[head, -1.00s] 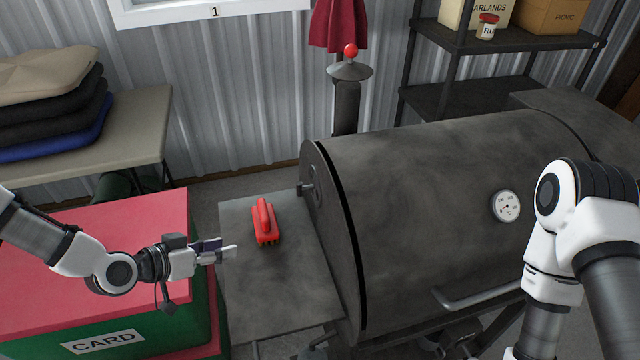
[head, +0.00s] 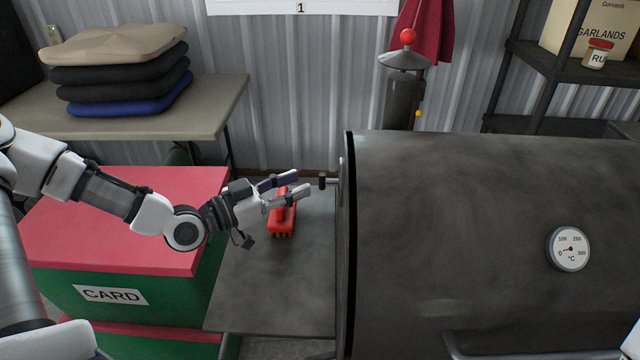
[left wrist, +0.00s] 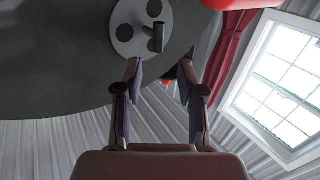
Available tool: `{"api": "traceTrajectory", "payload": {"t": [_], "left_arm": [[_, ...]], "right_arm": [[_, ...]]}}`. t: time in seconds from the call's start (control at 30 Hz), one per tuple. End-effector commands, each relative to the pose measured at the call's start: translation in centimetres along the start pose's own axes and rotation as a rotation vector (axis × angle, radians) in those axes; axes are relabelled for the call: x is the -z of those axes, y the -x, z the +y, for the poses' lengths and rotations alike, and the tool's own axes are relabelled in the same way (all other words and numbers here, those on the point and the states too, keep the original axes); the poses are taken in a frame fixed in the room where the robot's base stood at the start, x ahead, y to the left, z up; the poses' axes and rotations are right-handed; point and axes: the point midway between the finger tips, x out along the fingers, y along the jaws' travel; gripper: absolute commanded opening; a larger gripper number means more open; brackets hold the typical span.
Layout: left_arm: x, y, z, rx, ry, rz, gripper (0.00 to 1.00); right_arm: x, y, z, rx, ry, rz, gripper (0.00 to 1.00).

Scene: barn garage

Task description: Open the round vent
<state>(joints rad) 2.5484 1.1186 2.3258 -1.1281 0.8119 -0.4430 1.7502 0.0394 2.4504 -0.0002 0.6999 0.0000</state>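The round vent (left wrist: 125,40) is a grey disc with dark round holes on the left end of the dark smoker barrel (head: 480,215). A short dark knob (left wrist: 156,38) sticks out from it. In the head view the disc is seen edge-on, and the knob (head: 322,181) shows left of the barrel's end. My left gripper (head: 302,182) is open and empty, its fingertips just left of the knob. In the left wrist view the fingers (left wrist: 160,68) point toward the vent, with the knob between and beyond their tips. My right gripper is out of view.
A red brush (head: 283,222) lies on the smoker's side shelf (head: 270,285), below my left gripper. A chimney (head: 402,100) with a red-knobbed cap stands behind. A red and green box (head: 130,210) is at the left. Cushions (head: 120,70) lie on a bench.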

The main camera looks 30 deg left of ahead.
Motion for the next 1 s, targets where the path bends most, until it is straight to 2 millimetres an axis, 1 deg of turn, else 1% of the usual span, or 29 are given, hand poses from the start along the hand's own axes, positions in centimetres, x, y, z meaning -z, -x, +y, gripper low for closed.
{"api": "traceTrajectory", "payload": {"t": [0.03,0.23,0.4,0.53,0.73,0.77,0.8,0.87,1.0], "left_arm": [[-0.6,-0.6,0.1,-0.005,-0.006,-0.006,0.39],[-0.5,-3.1,0.2,-0.006,-0.005,-0.005,0.39],[-0.2,-4.9,0.1,-0.001,-0.002,-0.004,0.39],[-0.1,-5.4,0.1,-0.001,0.001,-0.002,0.39],[-0.1,-5.4,0.0,0.0,0.002,-0.001,0.39],[-0.1,-5.4,0.0,0.0,0.002,-0.001,0.36],[-0.1,-5.4,0.0,0.0,0.002,-0.001,0.22],[-0.1,-5.4,0.0,0.0,0.002,-0.001,0.0],[-0.1,-5.4,0.0,0.0,0.002,-0.002,0.0]], "right_arm": [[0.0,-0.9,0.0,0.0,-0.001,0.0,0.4],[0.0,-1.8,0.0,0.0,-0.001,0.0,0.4],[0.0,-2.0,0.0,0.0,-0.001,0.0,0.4],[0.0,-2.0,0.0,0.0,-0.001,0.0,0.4],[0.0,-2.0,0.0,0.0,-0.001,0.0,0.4],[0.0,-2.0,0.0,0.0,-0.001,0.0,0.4],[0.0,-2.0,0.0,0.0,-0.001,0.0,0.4],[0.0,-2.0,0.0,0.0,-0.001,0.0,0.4],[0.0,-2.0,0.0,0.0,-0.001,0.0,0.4]]}}
